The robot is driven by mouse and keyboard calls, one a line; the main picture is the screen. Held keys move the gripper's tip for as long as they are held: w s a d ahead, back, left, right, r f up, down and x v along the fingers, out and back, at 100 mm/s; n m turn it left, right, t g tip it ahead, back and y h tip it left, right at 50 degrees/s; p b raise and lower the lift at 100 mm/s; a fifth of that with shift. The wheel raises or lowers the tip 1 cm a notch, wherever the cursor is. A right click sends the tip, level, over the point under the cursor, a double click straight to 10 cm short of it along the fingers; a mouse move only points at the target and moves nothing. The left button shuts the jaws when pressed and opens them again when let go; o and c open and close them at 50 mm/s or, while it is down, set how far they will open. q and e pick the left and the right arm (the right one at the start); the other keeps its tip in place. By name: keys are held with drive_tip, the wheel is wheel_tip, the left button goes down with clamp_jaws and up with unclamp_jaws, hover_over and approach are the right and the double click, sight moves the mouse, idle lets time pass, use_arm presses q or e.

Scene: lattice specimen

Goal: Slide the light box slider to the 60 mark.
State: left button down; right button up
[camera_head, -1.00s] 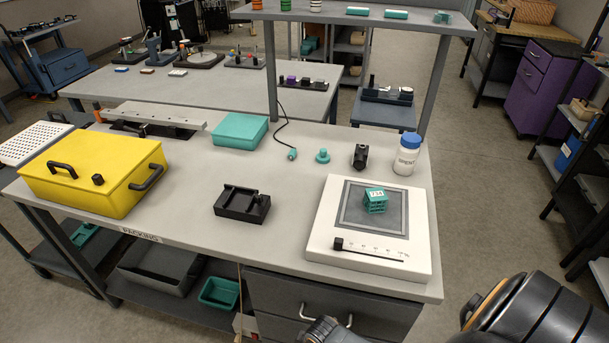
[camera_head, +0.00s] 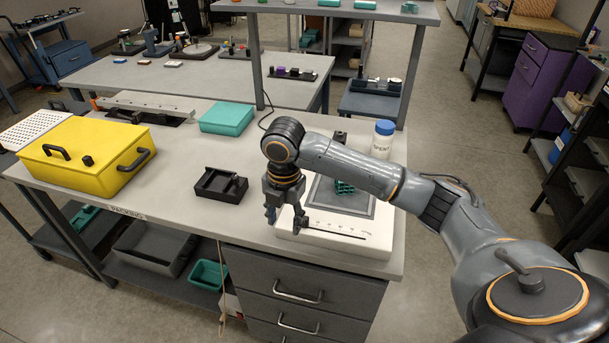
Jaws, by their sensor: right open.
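The white light box (camera_head: 376,247) sits at the front right corner of the bench, with a dark grey panel and a slider track (camera_head: 340,237) along its front edge. My right arm crosses over it and hides much of it. My right gripper (camera_head: 285,221) points down, open, at the box's front left corner, by the left end of the track. The dark slider knob is hard to tell from the dark fingers there, so I cannot tell whether they touch it. A green lattice specimen (camera_head: 344,187) on the panel is partly hidden behind my arm. My left gripper is out of view.
A black fixture (camera_head: 220,186) lies just left of the light box. A yellow case (camera_head: 75,165) and a teal box (camera_head: 226,118) stand further left. A blue-capped white bottle (camera_head: 382,140) stands behind my forearm. Drawers are under the bench front.

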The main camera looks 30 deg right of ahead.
wheel_tip(320, 180, up, 8)
drive_tip(key=n, duration=0.2)
hover_over(305, 217)
drive_tip(key=shift+g, duration=0.3)
wheel_tip(305, 217, down, 13)
drive_tip(key=shift+a+r+p, duration=0.1)
drive_tip(key=shift+r+p, duration=0.1)
drive_tip(key=shift+p, duration=1.05)
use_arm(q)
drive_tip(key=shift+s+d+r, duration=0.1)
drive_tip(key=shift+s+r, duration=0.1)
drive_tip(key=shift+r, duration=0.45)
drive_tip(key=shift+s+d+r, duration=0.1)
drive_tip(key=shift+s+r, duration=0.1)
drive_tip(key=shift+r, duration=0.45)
use_arm(e)
drive_tip(key=shift+f, duration=0.7)
